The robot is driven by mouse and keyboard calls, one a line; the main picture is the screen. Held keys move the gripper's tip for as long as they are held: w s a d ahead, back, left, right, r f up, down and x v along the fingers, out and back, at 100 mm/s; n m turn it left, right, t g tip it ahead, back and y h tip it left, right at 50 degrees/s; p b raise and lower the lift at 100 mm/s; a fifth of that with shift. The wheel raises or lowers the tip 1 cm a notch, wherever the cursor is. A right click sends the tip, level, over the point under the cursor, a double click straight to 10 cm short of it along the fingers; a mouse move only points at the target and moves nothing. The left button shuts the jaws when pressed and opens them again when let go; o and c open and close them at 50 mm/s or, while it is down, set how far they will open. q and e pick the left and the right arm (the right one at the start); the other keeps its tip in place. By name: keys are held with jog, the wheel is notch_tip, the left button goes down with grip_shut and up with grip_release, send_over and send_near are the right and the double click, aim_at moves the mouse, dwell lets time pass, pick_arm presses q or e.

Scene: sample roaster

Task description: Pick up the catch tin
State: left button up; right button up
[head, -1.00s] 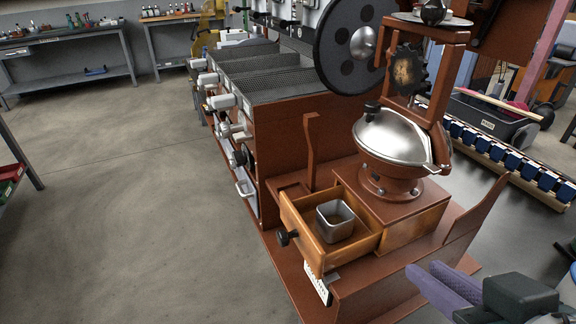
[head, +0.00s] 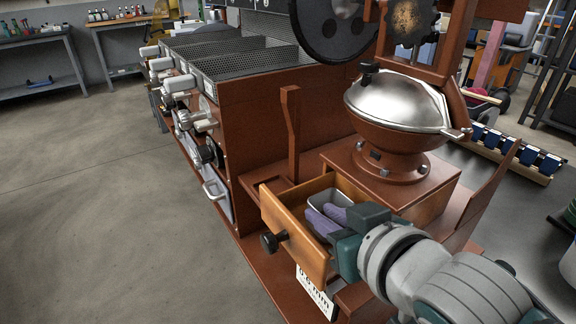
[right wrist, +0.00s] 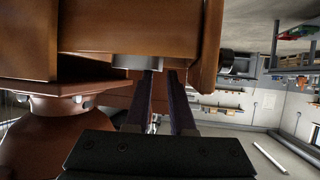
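The catch tin (head: 330,196) is a small grey metal tin inside the open wooden drawer (head: 291,227) below the grinder. My right gripper (head: 318,213) reaches into the drawer from the right, its two purple fingers over the tin and hiding part of it. In the right wrist view, the fingers (right wrist: 163,76) stand apart with a gap between them. A grey edge of the tin (right wrist: 136,62) shows by their tips. I cannot tell whether either finger touches the tin. My left gripper is not in view.
A silver-lidded brown bowl (head: 400,103) stands just above and behind. A brown upright post (head: 290,135) rises left of the drawer. Open floor (head: 110,200) lies to the left.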

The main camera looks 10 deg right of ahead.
jog(key=shift+x, duration=0.8)
jog(key=shift+c, duration=0.4)
grip_shut()
dwell(0.4)
